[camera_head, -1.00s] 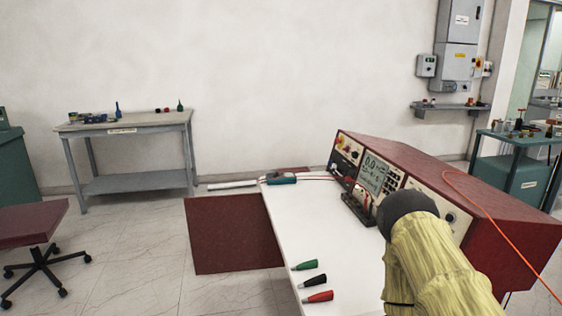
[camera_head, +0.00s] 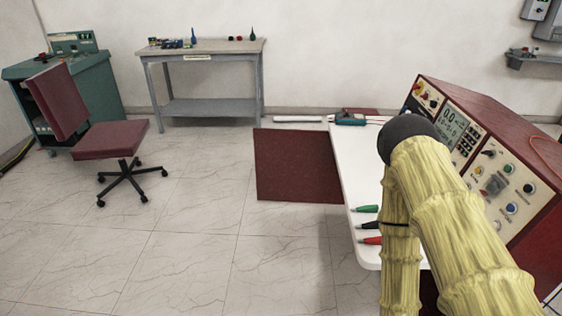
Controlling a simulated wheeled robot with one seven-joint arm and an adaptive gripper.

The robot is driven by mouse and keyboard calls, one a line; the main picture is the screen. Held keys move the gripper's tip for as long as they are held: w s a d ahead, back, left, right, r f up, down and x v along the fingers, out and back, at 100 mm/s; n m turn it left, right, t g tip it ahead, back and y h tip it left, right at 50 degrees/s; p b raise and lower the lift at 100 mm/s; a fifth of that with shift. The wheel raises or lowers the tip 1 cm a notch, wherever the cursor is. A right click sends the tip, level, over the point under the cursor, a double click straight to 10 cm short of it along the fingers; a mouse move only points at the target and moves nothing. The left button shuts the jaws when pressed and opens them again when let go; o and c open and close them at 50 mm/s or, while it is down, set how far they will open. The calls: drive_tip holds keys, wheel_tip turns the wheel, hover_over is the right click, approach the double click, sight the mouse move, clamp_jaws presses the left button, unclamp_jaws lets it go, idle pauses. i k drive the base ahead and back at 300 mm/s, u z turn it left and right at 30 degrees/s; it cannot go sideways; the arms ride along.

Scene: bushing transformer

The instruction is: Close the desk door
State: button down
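The desk door (camera_head: 297,165) is a flat dark red panel. It stands open, sticking out to the left from the side of the white-topped desk (camera_head: 352,165). Its right edge meets the desk's left side. My arm, in a yellow sleeve with a dark rounded joint, is raised over the right part of the desk, and covers part of the desk top and instrument console. My gripper is not in view, so its opening and its place relative to the door cannot be seen.
The red instrument console (camera_head: 515,160) stands on the desk. Green, black and red probes (camera_head: 370,240) lie near its front edge. A red swivel chair (camera_head: 110,140) and a grey table (camera_head: 210,75) are farther left. Tiled floor left of and before the door is clear.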

sight(293, 165)
drive_tip(key=u, duration=0.65)
drive_tip(key=i, duration=6.85)
drive_tip(key=z, duration=4.2)
